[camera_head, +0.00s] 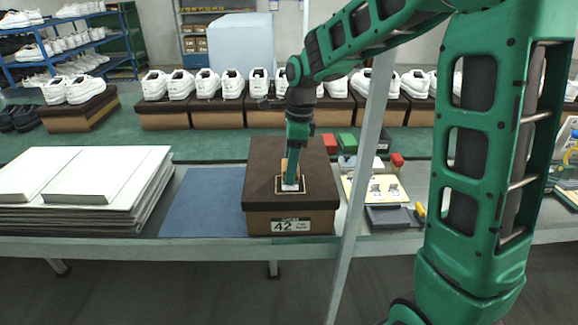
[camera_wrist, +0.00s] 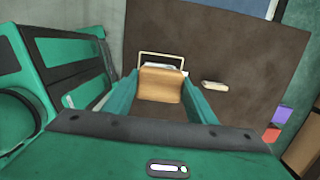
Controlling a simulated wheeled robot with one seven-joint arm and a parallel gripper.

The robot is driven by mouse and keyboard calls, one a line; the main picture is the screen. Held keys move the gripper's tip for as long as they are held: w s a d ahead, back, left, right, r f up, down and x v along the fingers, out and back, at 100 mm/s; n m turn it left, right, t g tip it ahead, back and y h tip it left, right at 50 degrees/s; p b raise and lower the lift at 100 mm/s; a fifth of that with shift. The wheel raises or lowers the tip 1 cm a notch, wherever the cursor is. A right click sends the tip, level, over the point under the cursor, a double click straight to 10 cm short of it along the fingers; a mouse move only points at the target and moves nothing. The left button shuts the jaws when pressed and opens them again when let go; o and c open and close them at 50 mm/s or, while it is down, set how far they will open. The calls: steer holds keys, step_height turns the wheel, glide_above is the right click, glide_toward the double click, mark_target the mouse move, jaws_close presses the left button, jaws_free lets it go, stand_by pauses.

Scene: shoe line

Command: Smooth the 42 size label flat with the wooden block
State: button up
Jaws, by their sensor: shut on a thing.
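A shoe box with a dark brown lid (camera_head: 258,165) stands on the bench. A white label reading 42 (camera_head: 291,225) is on its front face; I cannot tell whether its edges lie fully flat. My gripper (camera_head: 291,181) points down over the lid, above the label. It is shut on the wooden block (camera_wrist: 160,84), which sits between the two fingers in the wrist view. A pale rectangular outline (camera_head: 278,190) on the lid surrounds the fingertips. I cannot tell whether the block touches the lid.
A blue mat (camera_head: 205,200) lies left of the box, beside a stack of white boards (camera_head: 85,190). To the right are red and green blocks (camera_head: 347,143), a yellow card (camera_head: 372,189) and a dark tray (camera_head: 390,217). White shoes on boxes (camera_head: 205,83) line the back.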

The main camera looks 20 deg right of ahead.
steer(key=shift+f, duration=0.9)
steer(key=shift+s+a, duration=0.1)
steer(key=shift+s, duration=0.05)
steer(key=shift+s+a, duration=0.25)
steer(key=shift+s, duration=0.6)
steer(key=shift+s+a, duration=0.25)
steer(key=shift+s, duration=0.6)
steer(key=shift+s+f, duration=0.1)
steer(key=shift+w+d, duration=0.3)
steer(key=shift+w, duration=0.65)
steer(key=shift+w+d, duration=0.3)
steer(key=shift+w, duration=0.65)
steer(key=shift+r, duration=3.1)
